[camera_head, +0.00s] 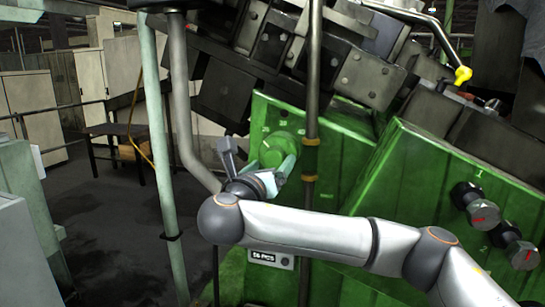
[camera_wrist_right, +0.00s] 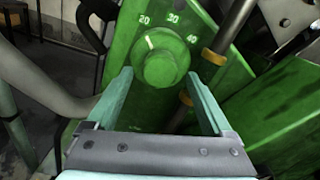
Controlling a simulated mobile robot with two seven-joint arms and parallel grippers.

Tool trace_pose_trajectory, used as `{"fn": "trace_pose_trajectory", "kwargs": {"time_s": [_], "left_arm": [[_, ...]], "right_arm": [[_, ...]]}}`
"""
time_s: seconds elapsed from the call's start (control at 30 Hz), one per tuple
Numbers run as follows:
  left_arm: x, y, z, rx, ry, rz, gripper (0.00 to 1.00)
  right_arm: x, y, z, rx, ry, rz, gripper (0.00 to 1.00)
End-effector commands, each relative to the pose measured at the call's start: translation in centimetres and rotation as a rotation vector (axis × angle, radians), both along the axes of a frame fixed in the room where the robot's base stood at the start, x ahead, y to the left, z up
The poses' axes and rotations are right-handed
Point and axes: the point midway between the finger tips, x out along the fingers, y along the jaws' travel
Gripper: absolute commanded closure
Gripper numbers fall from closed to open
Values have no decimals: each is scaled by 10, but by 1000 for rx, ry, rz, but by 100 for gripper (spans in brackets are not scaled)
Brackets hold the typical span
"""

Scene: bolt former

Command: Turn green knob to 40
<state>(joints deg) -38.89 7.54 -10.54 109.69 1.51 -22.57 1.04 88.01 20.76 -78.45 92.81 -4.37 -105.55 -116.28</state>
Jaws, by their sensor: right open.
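The green knob (camera_wrist_right: 160,65) is round and sits on a green panel with a scale of 20, 30 and 40. Its white mark points up and left, between 20 and 30. It also shows in the head view (camera_head: 279,149). My right gripper (camera_wrist_right: 160,78) is open, with its two pale teal fingers below and to either side of the knob. The gap between them looks empty; whether a finger touches the knob I cannot tell. In the head view my right gripper (camera_head: 258,163) is in front of the panel, partly over the knob's lower edge. My left gripper is not in view.
A vertical pole (camera_head: 312,90) with brass-coloured collars stands right of the knob. A bent grey pipe (camera_head: 180,100) and a pale green post (camera_head: 160,150) stand to the left. Black knobs (camera_head: 478,206) are at the right. Dark floor (camera_head: 110,220) lies open at the left.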

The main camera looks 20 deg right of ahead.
Motion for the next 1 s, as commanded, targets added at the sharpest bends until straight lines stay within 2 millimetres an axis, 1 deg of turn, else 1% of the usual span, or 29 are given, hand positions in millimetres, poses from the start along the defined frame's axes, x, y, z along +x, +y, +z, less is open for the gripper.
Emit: {"fn": "trace_pose_trajectory", "kwargs": {"time_s": [0.1,0.2,0.47,0.57,1.0], "left_arm": [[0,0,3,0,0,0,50],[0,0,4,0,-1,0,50],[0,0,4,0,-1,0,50],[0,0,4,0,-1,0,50],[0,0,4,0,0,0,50]], "right_arm": [[9,-7,0,-2,1,-1,15],[12,-9,0,-1,0,-1,15],[13,-9,0,-1,0,1,15],[13,-9,0,-1,0,1,25],[13,-9,0,-1,0,1,74]]}}
